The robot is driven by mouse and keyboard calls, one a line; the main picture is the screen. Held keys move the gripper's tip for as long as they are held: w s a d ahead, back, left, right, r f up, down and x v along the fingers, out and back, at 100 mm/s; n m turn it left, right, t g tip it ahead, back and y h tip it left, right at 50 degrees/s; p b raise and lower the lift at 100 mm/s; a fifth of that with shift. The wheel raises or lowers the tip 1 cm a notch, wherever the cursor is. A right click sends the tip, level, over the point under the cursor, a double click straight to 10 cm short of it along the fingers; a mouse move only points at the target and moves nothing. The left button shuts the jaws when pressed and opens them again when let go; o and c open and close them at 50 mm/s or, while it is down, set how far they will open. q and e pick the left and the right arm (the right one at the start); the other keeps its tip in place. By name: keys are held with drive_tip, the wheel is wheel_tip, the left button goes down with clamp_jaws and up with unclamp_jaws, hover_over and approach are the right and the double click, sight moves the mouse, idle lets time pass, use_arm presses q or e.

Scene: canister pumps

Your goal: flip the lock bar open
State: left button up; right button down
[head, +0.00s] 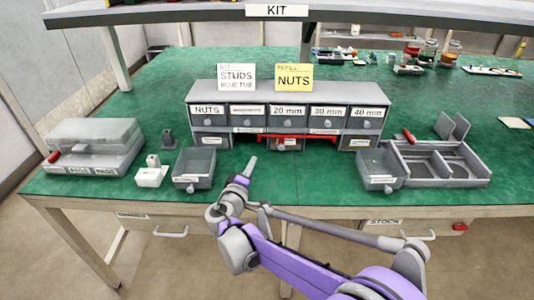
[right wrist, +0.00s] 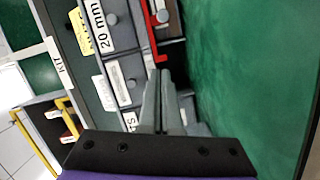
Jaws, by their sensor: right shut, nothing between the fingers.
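The red lock bar (head: 297,137) runs across the lower row of the grey drawer cabinet (head: 285,90), over the middle drawer (head: 285,145). It also shows in the right wrist view (right wrist: 151,36), with a bent end near my fingers. My right gripper (head: 253,160) is in front of the cabinet, just below and left of the bar's left end. Its fingers (right wrist: 160,74) are shut and empty, with tips close to the bar's end; I cannot tell whether they touch it. My left gripper is not in view.
Open bins (head: 193,169) and (head: 379,171) stand out before the cabinet at left and right. A lidded grey case (head: 95,145) is at far left, an open divided tray (head: 440,165) at right. A shelf (head: 200,14) overhangs the back.

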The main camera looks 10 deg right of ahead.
drive_tip(key=b+x, duration=0.1)
drive_tip(key=x, duration=0.8)
drive_tip(key=shift+w+d+f+b, duration=0.1)
drive_tip(key=shift+w+f+b, duration=0.1)
drive_tip(key=shift+b, duration=0.15)
drive_tip(key=d, duration=0.3)
drive_tip(key=shift+s+f+b, duration=0.2)
drive_tip(key=shift+f+b, duration=0.2)
drive_tip(key=shift+s+d+f, duration=0.1)
drive_tip(key=shift+d, duration=0.35)
drive_tip(key=d, duration=0.2)
drive_tip(key=s+d+p, duration=0.1)
drive_tip(key=d, duration=0.1)
drive_tip(key=shift+s, duration=0.1)
